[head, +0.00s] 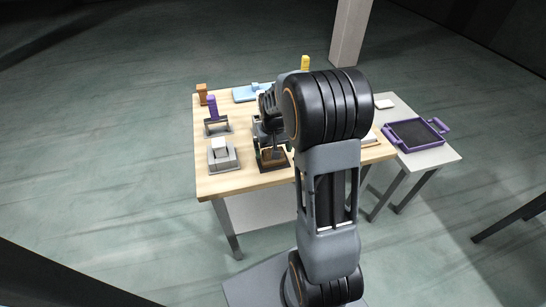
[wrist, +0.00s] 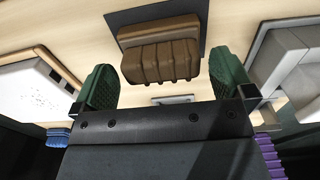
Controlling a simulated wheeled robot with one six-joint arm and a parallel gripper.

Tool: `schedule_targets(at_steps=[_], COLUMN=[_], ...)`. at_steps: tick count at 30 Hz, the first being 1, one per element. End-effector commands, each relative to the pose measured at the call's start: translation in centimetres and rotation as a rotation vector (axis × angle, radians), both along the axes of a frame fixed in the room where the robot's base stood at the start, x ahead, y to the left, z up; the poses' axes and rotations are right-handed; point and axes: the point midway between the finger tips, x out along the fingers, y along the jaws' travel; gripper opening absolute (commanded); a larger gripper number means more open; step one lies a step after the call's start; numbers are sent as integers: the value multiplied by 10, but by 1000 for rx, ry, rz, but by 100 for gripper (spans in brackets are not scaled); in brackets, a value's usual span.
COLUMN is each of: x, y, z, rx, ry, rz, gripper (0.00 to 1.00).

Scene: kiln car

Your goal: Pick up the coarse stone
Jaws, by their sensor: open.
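A brown block with a ribbed side (wrist: 160,58), which I take to be the coarse stone, sits on a dark flat plate (wrist: 196,14) in the wrist view. In the head view the brown block (head: 273,155) shows partly below my gripper (head: 271,132), near the front of the table. My gripper (wrist: 161,62) is open, with one dark green finger on each side of the block's near part. A gap shows on both sides, and nothing is held. I cannot tell how far the fingertips are above it.
On the wooden table (head: 240,184), a pale block on a grey stand (head: 222,160) is left of the gripper, and a purple-handled tool (head: 212,108) is behind it. A light blue item (head: 243,94) lies farther back. A purple tray (head: 415,133) is on a side table.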

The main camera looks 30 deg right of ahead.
Motion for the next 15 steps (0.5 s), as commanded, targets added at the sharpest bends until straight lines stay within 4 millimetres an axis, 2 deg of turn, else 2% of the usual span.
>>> schedule_targets(at_steps=[6, 15], x=[0, 0], y=[1, 0], z=[-31, -41], rx=[1, 0], ry=[5, 1], rz=[0, 0], gripper=[100, 100])
